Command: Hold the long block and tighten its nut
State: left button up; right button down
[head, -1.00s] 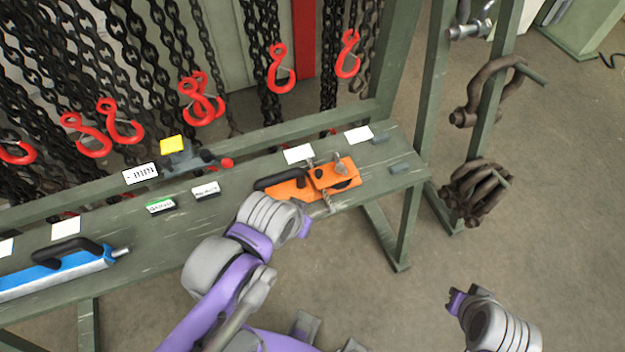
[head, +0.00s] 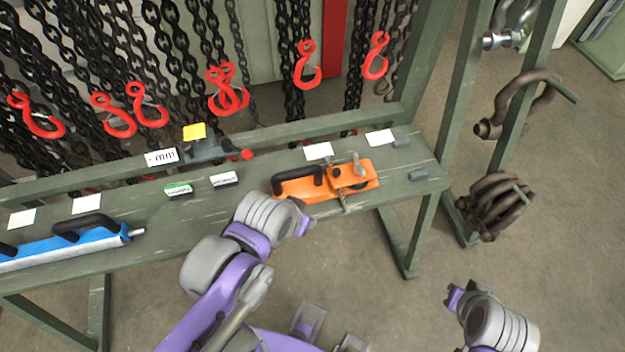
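Two long tools lie on the green bench, and I cannot tell which is the long block. One is an orange block (head: 361,182) with a black handle, a metal lever and a threaded rod. The other is a long blue block (head: 62,253) with black handles and a metal stub at its right end; its left end is cut off by the picture edge. A nut is too small to make out. My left gripper (head: 304,222) is just below and left of the orange block, apparently apart from it. My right gripper (head: 453,297) is over the floor, away from the bench.
The green bench (head: 240,205) holds white cards and a dark tool with a yellow tag (head: 194,131). Chains with red hooks (head: 307,66) hang behind it. Shackles (head: 495,207) hang on a rack at right. Open floor (head: 560,260) lies at lower right.

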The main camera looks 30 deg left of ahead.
aim_at(358, 169)
jog(key=l+u, duration=0.1)
jog(key=u, duration=0.85)
jog(key=k+l+u, duration=0.1)
jog(key=u, duration=0.35)
jog(key=k+l, duration=0.4)
jog(key=l, duration=0.15)
